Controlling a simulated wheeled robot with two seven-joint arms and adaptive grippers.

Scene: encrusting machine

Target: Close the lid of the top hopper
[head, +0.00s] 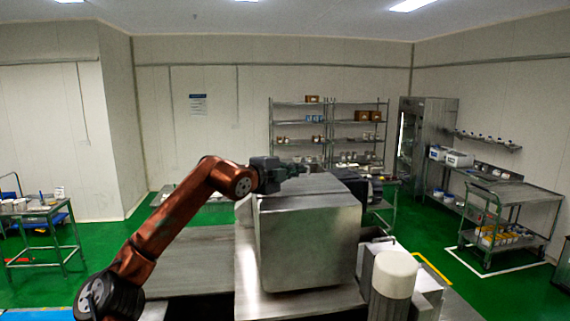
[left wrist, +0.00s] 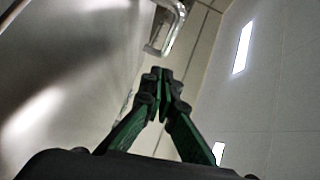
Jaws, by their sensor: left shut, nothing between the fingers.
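The steel top hopper (head: 310,245) is a large box on the machine in the middle of the head view. A flat metal panel, seemingly its lid (head: 300,190), lies across its top; whether it is fully down I cannot tell. My left gripper (head: 300,170) is at the top rear of the hopper, just above or behind the panel. In the left wrist view the left gripper (left wrist: 163,78) has its green-and-black fingers together and empty. A shiny curved metal handle (left wrist: 166,28) is beyond the fingertips, apart from them in the picture.
A smooth metal surface (left wrist: 60,70) fills the left of the wrist view, close to the fingers. A white-capped cylinder (head: 395,275) stands at the hopper's front right. Shelves (head: 330,125) and a cart (head: 510,205) are farther off. Open air is above the hopper.

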